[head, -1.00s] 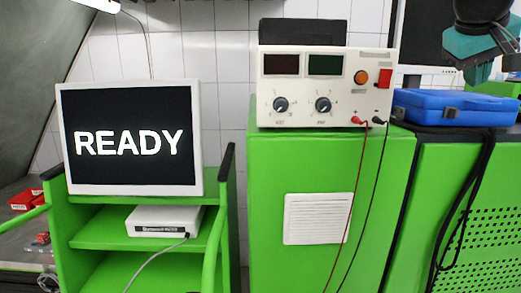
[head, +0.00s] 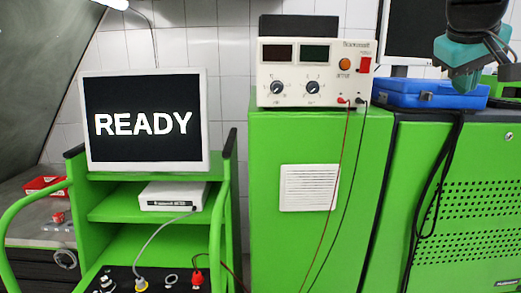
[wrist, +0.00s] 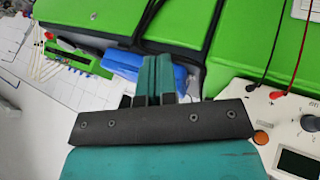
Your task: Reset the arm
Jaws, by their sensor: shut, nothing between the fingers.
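My gripper (wrist: 157,78) shows in the wrist view with its two teal fingers together and nothing between them. In the head view my arm's teal and black end hangs at the upper right, in front of the blue case (head: 432,93), and the fingertips are hard to make out there. The blue case also shows behind the fingers in the wrist view (wrist: 122,64).
A power supply (head: 313,72) with red and black leads stands on a green cabinet (head: 270,225). Left of it, a monitor (head: 143,150) reading READY stands on a green cart above a white box (head: 172,196). A dark monitor stands behind the case.

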